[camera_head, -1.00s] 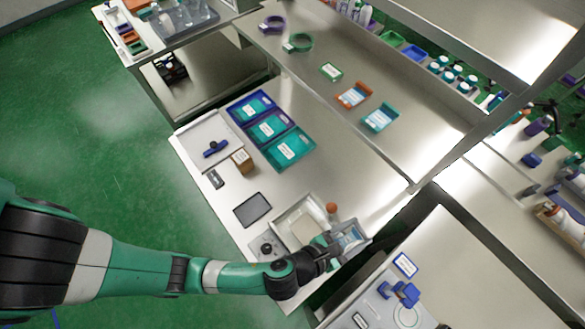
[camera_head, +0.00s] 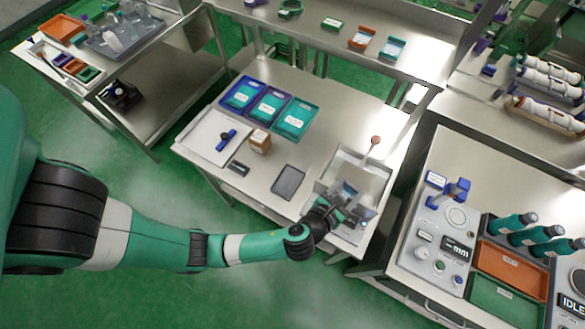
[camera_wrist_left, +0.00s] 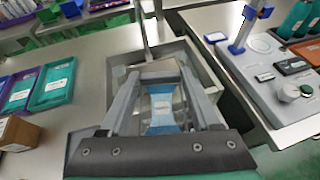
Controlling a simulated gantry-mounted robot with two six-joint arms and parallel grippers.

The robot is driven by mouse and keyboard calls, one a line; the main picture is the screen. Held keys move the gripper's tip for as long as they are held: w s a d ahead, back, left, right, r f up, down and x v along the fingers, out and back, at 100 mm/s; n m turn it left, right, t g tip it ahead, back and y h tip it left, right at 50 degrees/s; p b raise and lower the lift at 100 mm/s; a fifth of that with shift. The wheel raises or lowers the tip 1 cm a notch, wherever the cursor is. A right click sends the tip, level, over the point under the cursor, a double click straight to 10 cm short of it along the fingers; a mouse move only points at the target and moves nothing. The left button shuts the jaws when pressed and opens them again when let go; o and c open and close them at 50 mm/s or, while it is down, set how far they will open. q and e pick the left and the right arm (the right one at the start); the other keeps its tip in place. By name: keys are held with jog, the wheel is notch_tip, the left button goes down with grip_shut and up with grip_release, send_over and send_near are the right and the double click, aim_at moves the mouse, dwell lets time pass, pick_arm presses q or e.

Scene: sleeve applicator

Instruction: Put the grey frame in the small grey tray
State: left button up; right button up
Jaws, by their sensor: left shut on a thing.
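My left gripper (camera_head: 338,212) is shut on the grey frame (camera_head: 347,196) at the front right of the steel table. In the left wrist view the gripper (camera_wrist_left: 160,98) has the frame (camera_wrist_left: 160,76) between its fingers, with a blue piece with a white label (camera_wrist_left: 162,112) showing through. The frame is over or in a pale grey open box (camera_head: 372,165); I cannot tell whether it touches it. A small dark grey tray (camera_head: 288,182) lies flat and looks empty, left of the gripper. My right gripper is not in view.
Blue, purple and teal trays (camera_head: 268,105) stand at the back of the table. A white tray (camera_head: 205,135) with a blue tool (camera_head: 226,139) and a brown box (camera_head: 260,141) are to the left. A control panel (camera_head: 440,240) stands on the right bench.

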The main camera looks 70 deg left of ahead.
pick_arm(q)
jog(key=a+f+n+g+y+b, duration=0.1)
jog(key=a+f+n+y, duration=0.1)
jog(key=a, duration=0.5)
jog(key=shift+y, duration=0.3)
jog(key=s+a+f+b, duration=0.2)
jog(key=s+a+f, duration=0.1)
jog(key=s+a+f+b, duration=0.3)
jog(key=s, duration=0.1)
jog(key=s+a+f+b, duration=0.2)
jog(key=s+a+f, duration=0.1)
jog(key=shift+s+a, duration=0.3)
jog(key=shift+a, duration=0.05)
